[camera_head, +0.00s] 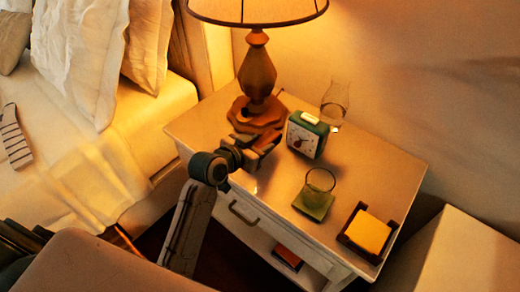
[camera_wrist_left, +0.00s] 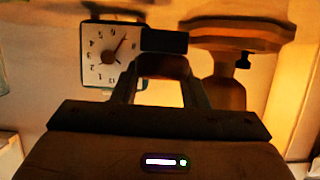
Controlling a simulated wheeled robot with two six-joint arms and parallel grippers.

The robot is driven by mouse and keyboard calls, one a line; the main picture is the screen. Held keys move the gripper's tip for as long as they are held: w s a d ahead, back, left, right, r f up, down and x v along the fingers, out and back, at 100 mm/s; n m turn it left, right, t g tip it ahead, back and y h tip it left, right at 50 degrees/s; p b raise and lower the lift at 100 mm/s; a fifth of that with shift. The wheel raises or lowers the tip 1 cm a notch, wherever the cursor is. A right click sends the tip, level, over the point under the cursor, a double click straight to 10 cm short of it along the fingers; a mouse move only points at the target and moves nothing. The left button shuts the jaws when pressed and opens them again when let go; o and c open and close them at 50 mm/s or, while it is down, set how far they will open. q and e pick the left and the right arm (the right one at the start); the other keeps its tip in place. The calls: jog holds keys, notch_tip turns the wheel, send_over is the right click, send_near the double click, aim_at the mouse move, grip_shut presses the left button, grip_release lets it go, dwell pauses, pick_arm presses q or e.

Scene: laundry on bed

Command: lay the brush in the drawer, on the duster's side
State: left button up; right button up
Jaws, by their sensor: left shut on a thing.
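My left gripper (camera_head: 262,146) is over the nightstand top, in front of the lamp base and left of the clock. In the left wrist view my left gripper (camera_wrist_left: 165,62) is shut on a small dark block-like thing (camera_wrist_left: 165,41); I cannot tell for sure whether it is the brush. The drawer front (camera_head: 262,226) with its dark handle (camera_head: 243,212) is in the nightstand's front and looks shut. The inside of the drawer is hidden, and I cannot make out a duster. My right gripper is not in view.
A reddish thing (camera_head: 287,257) lies in the lower shelf. The bed (camera_head: 75,165) is left.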

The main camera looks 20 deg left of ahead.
pick_arm(q)
jog(key=shift+w, duration=0.35)
jog(key=shift+f, duration=1.9)
jog(key=o, duration=1)
